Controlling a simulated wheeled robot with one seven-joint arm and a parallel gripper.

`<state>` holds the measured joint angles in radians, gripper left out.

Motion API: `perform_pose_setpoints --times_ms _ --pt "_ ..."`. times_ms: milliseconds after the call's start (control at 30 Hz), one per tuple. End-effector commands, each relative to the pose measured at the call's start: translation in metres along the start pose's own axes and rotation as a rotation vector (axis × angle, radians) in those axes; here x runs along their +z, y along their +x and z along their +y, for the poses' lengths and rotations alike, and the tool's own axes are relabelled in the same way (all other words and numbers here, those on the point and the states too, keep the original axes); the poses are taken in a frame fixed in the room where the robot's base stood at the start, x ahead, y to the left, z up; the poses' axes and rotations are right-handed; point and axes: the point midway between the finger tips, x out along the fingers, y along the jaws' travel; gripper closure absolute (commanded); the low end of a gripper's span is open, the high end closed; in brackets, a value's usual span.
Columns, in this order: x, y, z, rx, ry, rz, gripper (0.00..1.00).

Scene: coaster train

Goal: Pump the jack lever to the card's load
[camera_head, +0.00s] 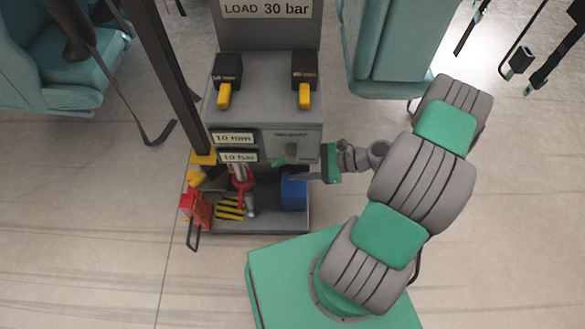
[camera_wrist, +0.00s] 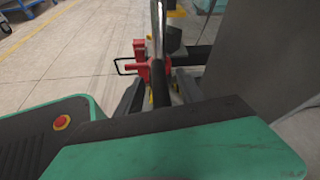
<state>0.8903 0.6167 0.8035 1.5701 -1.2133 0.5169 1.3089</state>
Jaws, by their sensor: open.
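The card (camera_head: 265,9) at the top of the grey cabinet reads "LOAD 30 bar". Two labels on the cabinet front read "10 mm" (camera_head: 233,138) and "10 bar" (camera_head: 239,156). The red jack (camera_head: 241,179) stands on the low shelf below them, partly shaded. In the wrist view my gripper (camera_wrist: 158,96) is open, with a dark finger on each side. A shiny upright rod (camera_wrist: 158,32), apparently the jack lever, lines up between the fingers; whether it touches them is unclear.
A blue box (camera_head: 293,193) and a yellow-black striped block (camera_head: 230,208) are on the shelf. A red case (camera_head: 197,208) with a wire handle is at its left. Two yellow handles (camera_head: 224,96) (camera_head: 305,96) sit above. Teal seats flank the cabinet.

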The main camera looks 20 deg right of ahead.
Motion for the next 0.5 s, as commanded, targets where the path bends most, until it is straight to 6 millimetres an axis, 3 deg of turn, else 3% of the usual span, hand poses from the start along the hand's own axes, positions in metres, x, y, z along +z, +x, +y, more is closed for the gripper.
perform_pose_setpoints --times_ms 100,367,500 --pt "-0.0011 0.0139 0.0005 0.001 0.0 0.0 0.55" --pt "-0.0004 0.0158 -0.0005 -0.004 0.002 0.001 0.55" --pt "-0.0005 0.0155 -0.0006 -0.004 0.002 0.001 0.65"
